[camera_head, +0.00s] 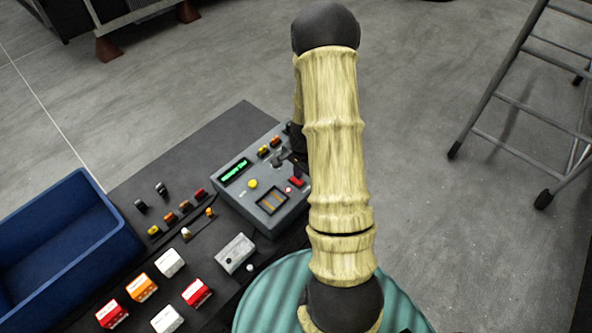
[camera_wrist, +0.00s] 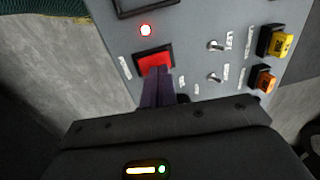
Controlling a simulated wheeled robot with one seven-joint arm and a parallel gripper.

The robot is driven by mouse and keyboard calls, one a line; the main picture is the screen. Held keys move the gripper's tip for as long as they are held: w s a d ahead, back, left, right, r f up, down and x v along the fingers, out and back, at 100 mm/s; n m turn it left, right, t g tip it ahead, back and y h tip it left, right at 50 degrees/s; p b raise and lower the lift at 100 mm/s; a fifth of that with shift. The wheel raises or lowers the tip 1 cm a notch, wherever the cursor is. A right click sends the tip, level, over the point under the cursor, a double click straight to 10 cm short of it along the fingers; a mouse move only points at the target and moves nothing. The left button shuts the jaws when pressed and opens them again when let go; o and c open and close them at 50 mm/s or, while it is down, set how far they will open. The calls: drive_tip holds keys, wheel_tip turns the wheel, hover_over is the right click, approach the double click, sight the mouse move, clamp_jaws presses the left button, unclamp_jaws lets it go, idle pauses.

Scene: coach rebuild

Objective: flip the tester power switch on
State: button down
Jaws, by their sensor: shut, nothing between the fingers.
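The tester (camera_head: 235,168) is a grey box with a lit green display, standing on the dark bench. Its red switch (camera_wrist: 154,61) sits in a black frame in the wrist view, and its red face also shows on the right of the panel in the head view (camera_head: 296,182). A red lamp (camera_wrist: 146,30) beside the switch is lit. My gripper (camera_wrist: 157,76) is shut and empty. Its fingertips overlap the lower edge of the red switch in the wrist view; whether they touch it I cannot tell. The fingers hide part of the switch.
Two small toggles (camera_wrist: 215,77) and yellow and orange plugs (camera_wrist: 277,43) are right of the switch in the wrist view. A blue bin (camera_head: 75,248), a grey box (camera_head: 236,252) and several coloured blocks occupy the bench. A ladder (camera_head: 500,98) stands at right.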

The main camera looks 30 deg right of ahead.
drive_tip(key=shift+r, duration=0.1)
idle(0.3)
drive_tip(key=r+p, duration=0.2)
drive_tip(key=r, duration=0.1)
drive_tip(key=r+p, duration=0.1)
drive_tip(key=shift+w+r+p, duration=0.2)
drive_tip(key=shift+w+p, duration=0.1)
drive_tip(key=shift+w+a+r+b, duration=0.1)
drive_tip(key=shift+w+r+b, duration=0.1)
drive_tip(key=shift+b, duration=0.3)
wheel_tip(320, 180, up, 9)
drive_tip(key=b, duration=0.1)
drive_tip(key=shift+w+a+b, duration=0.2)
drive_tip(key=shift+w+b, duration=0.2)
drive_tip(key=shift+w, duration=0.05)
drive_tip(key=s+a+r+n, duration=0.3)
drive_tip(key=s+a+n, duration=0.3)
drive_tip(key=a+n, duration=0.1)
drive_tip(key=s+a+r+n+t, duration=0.1)
drive_tip(key=s+a+r+n, duration=0.1)
drive_tip(key=s+a+n, duration=0.4)
drive_tip(key=shift+s+a+r+n+b, duration=0.4)
drive_tip(key=shift+a+n, duration=0.2)
drive_tip(key=shift+a, duration=0.2)
